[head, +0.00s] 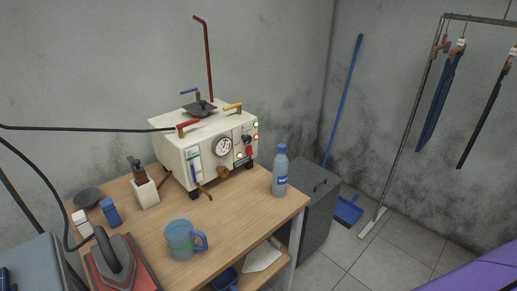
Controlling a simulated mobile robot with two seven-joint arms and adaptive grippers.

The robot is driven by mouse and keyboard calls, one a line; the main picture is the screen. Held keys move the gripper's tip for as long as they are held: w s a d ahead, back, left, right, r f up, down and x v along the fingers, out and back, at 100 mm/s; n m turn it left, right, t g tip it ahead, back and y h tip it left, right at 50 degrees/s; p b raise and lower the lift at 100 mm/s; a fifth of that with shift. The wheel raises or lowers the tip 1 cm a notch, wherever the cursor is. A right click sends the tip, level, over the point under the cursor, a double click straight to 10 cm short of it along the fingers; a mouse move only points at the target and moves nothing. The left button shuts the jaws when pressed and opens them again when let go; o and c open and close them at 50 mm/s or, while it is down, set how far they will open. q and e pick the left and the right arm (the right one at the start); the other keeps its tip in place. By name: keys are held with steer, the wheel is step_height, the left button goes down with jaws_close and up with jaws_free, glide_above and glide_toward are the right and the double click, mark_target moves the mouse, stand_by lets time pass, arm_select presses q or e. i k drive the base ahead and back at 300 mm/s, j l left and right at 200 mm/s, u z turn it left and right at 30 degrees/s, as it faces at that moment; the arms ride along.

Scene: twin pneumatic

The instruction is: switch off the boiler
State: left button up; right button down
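The boiler (208,148) is a cream-coloured box standing at the back of a wooden table. Its front carries a round gauge (222,147), a vertical level strip and a small red-and-black switch (248,146). A green light (256,125) and a red light (256,137) show at its right edge. I cannot tell the switch's position. Red, yellow and blue handles sit on top, and a rusty pipe rises behind. A black hose joins the left side near the red handle. Neither of my grippers shows in the head view.
A water bottle (280,172) stands right of the boiler, and a blue mug (182,240) stands in front. An iron (115,255) rests on a red pad at the front left. The table (235,217) is clear between mug and bottle. A grey bin (318,205) stands right of the table.

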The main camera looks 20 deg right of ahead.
mark_target(249, 152)
steer(key=i+l, duration=0.1)
steer(key=l, duration=0.25)
steer(key=i+l+u, duration=0.1)
steer(key=l, duration=0.25)
steer(key=i+l+u, duration=0.1)
steer(key=l, duration=0.25)
steer(key=i+l, duration=0.1)
steer(key=l, duration=0.4)
steer(key=i+l, duration=0.15)
steer(key=l, duration=0.3)
steer(key=i+l, duration=0.1)
steer(key=l, duration=0.4)
steer(key=i+l, duration=0.1)
steer(key=l, duration=0.4)
steer(key=i+l, duration=0.15)
steer(key=l, duration=0.35)
